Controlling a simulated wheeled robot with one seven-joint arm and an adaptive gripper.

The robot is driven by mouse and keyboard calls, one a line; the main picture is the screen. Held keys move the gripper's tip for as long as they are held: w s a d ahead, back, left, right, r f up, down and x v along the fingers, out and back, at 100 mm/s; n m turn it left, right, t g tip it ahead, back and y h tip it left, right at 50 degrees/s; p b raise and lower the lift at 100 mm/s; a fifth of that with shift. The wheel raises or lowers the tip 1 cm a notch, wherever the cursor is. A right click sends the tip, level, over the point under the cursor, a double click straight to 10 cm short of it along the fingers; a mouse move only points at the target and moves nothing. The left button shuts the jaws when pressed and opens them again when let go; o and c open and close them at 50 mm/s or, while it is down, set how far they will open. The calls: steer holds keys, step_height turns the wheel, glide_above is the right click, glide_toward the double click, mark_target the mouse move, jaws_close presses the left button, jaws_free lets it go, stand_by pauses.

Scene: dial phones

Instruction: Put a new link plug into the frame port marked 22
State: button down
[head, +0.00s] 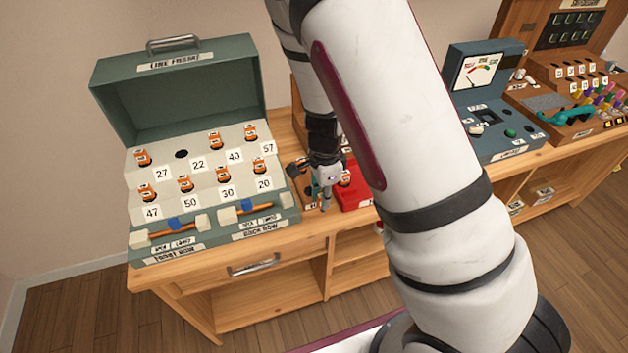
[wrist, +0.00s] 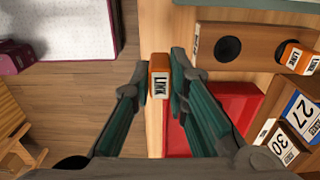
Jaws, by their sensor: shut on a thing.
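My gripper (wrist: 160,78) is shut on an orange and white plug marked LINK (wrist: 158,84), with one finger on each side of it. In the head view my gripper (head: 325,190) is just right of the green line frame (head: 112,115), low over the bench. The held plug is hard to make out there. The port beside the label 22 (head: 181,154) is an empty dark hole in the frame's upper row. The other ports in view, such as 27, 40 and 57, hold orange plugs.
A wooden plug holder (wrist: 260,50) has an empty hole and another LINK plug (wrist: 295,58). A red tray (wrist: 240,103) and number cards (wrist: 298,112) are near my fingers. The frame's lid stands open.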

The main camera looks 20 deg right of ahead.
steer(key=s+r+p, duration=0.2)
steer(key=s+r, duration=0.1)
steer(key=s, duration=0.4)
stand_by(0.5)
steer(key=shift+d, duration=0.1)
stand_by(0.8)
